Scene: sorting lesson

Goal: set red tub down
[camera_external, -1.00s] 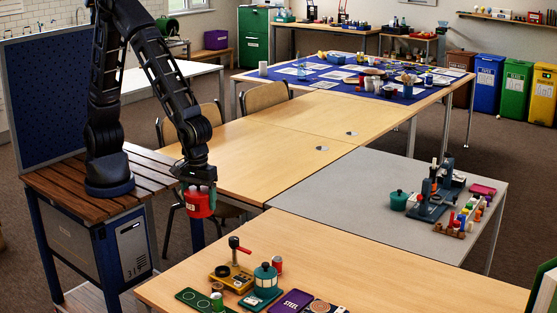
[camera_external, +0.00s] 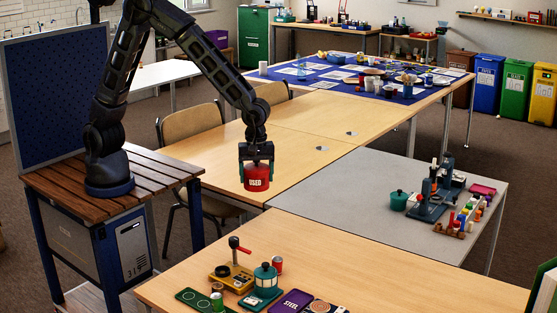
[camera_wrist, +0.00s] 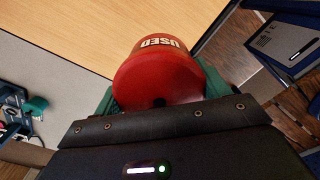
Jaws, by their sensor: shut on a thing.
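The red tub (camera_external: 257,178) is a short red cylinder with a white label reading "USED". My gripper (camera_external: 256,160) points down and is shut on the tub, with one finger on each side of it. In the external view the tub appears over the near edge of the wooden table (camera_external: 222,158); its exact height above the surface is hard to tell. In the wrist view the red tub (camera_wrist: 158,75) fills the space between the green fingers of my gripper (camera_wrist: 160,95), with pale wood and a grey tabletop behind it.
A grey table (camera_external: 370,185) joins the wooden ones, with a green pot (camera_external: 398,200) and a dark stand (camera_external: 430,202) at its right. The front table (camera_external: 390,275) holds a yellow device (camera_external: 231,275) and a teal lantern-like item (camera_external: 264,283). A chair (camera_external: 192,123) stands at left.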

